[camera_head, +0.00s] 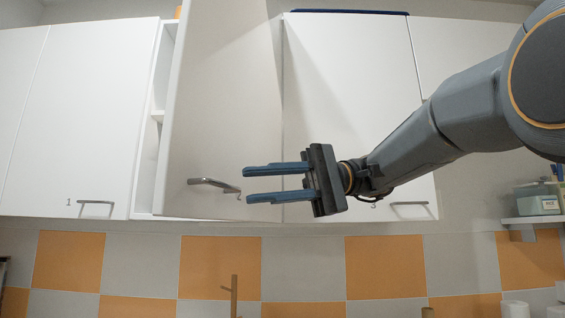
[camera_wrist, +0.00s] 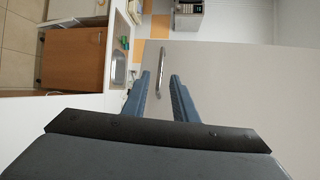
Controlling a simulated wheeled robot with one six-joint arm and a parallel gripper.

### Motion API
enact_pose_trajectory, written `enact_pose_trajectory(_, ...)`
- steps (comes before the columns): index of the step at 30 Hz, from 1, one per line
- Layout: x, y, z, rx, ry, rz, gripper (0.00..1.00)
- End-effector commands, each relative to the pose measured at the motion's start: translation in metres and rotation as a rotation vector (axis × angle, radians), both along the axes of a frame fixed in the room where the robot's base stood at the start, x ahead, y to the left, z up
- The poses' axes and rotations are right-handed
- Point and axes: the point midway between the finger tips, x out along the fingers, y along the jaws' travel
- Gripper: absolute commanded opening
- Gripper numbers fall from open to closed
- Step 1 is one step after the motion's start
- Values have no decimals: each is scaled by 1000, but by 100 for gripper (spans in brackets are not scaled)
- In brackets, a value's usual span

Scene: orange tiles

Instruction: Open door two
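Door two (camera_head: 222,90) is a white cabinet door that stands partly open, swung out from the upper cabinets, with a gap on its left side showing the shelf inside. Its metal handle (camera_head: 214,185) is near the lower edge, with a number beside it. My gripper (camera_head: 247,184) is open and empty, its two blue fingers pointing left, just right of the handle in the head view. In the wrist view the handle (camera_wrist: 162,72) shows beyond and between the open fingertips (camera_wrist: 161,76). I see no contact with the handle.
Closed door one (camera_head: 80,120) is to the left, and closed door three (camera_head: 350,100) is behind my arm. A small shelf with a box (camera_head: 537,203) is at the right. Orange and grey tiles (camera_head: 220,267) line the wall below. The wrist view shows a sink (camera_wrist: 119,67) and a brown cabinet front (camera_wrist: 73,58).

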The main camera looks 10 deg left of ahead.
Motion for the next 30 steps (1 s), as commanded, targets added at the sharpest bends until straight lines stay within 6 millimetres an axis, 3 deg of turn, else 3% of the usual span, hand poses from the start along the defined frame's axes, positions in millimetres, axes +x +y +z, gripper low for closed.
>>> enact_pose_trajectory(13,-5,-9,4,1,5,6,26)
enact_pose_trajectory(30,8,-24,7,1,3,4,26)
